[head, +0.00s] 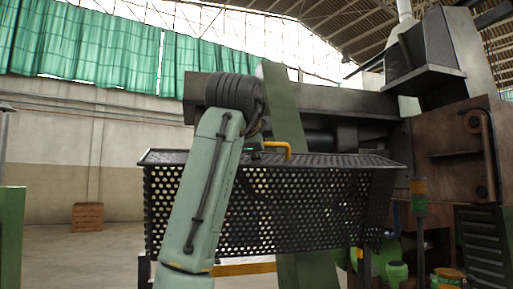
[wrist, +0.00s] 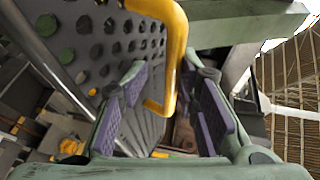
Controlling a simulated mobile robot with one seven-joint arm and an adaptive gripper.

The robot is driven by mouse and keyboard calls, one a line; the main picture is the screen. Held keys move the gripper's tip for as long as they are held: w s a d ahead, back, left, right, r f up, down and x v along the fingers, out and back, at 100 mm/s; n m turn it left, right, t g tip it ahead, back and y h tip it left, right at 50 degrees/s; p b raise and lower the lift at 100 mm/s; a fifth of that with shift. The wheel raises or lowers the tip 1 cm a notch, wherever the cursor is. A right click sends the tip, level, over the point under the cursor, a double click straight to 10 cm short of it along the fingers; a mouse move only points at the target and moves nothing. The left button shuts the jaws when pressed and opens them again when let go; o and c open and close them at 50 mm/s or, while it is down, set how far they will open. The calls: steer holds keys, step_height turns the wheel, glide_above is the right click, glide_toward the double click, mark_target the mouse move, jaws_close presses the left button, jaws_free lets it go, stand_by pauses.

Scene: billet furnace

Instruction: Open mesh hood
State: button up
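The mesh hood (head: 300,205) is a black perforated metal cover in the middle of the head view, and it looks lowered. Its yellow handle (head: 287,146) stands up at the top edge. In the wrist view, the hood's perforated panel (wrist: 95,40) is at upper left and the handle (wrist: 176,50) runs down the middle. My gripper (wrist: 165,78) is open, with its purple-padded fingers apart and the lower part of the handle between them. The handle looks nearer the right finger; I cannot tell whether they touch. In the head view, my arm hides most of the gripper.
Dark furnace machinery (head: 450,150) stands at the right. A green beam (head: 290,120) slants behind the hood, and a green post (head: 12,235) is at the left edge. A wooden crate (head: 87,217) sits by the far wall. The floor at left looks clear.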

stand_by(0.3)
steer(key=v, duration=1.2)
